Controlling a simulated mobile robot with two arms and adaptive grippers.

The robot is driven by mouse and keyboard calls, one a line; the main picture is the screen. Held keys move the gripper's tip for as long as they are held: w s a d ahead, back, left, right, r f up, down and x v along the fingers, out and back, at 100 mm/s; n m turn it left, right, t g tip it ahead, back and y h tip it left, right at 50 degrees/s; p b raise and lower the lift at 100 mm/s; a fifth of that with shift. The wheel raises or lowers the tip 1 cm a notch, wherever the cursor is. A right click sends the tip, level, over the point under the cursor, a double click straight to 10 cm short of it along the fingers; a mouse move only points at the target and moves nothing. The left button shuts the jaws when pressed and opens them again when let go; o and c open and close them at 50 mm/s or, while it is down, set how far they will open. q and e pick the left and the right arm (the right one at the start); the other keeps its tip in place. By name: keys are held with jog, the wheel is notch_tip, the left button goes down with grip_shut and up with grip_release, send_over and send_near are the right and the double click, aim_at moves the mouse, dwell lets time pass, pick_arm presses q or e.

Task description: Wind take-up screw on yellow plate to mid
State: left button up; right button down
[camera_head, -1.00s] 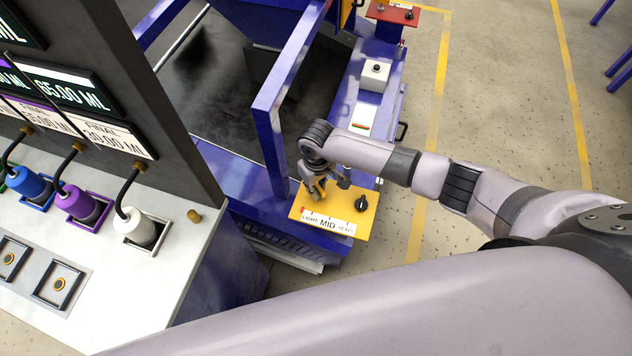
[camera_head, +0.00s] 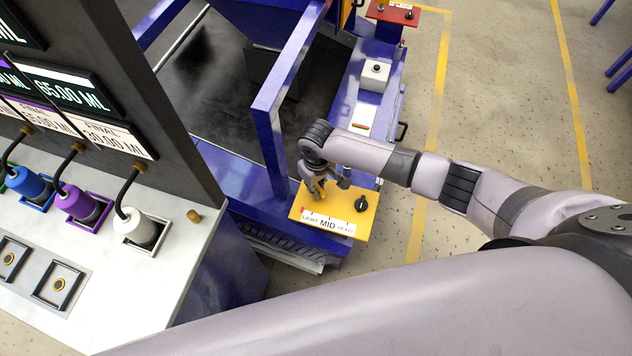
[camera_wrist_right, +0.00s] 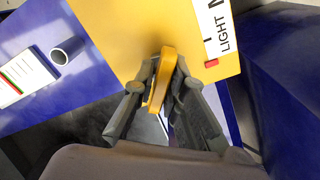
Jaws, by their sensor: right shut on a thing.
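The yellow plate (camera_head: 345,226) sits on the blue machine frame in the head view, with a white LIGHT, MID, HEAVY label (camera_head: 328,223) along its front edge. The plate also shows in the right wrist view (camera_wrist_right: 110,25). A black knob (camera_head: 361,203) stands on its right part. My right gripper (camera_head: 320,190) is over the plate's left part. In the right wrist view its fingers (camera_wrist_right: 163,88) are shut on a yellow handle (camera_wrist_right: 162,78), the take-up screw. A small red mark (camera_wrist_right: 211,63) shows by LIGHT. My left gripper is not in view.
A white button box (camera_head: 374,75) is farther back.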

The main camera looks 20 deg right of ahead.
jog(key=shift+a, duration=0.1)
jog(key=shift+s+r+m+p, duration=0.1)
jog(key=shift+r+m+p, duration=0.05)
jog(key=shift+m+p, duration=1.55)
jog(key=shift+m, duration=0.1)
jog(key=shift+m+p, duration=0.3)
jog(key=shift+m, duration=0.3)
jog(key=shift+m+p, duration=0.6)
jog(key=shift+p, duration=0.05)
jog(key=shift+m+p, duration=0.75)
jog(key=shift+m, duration=1.05)
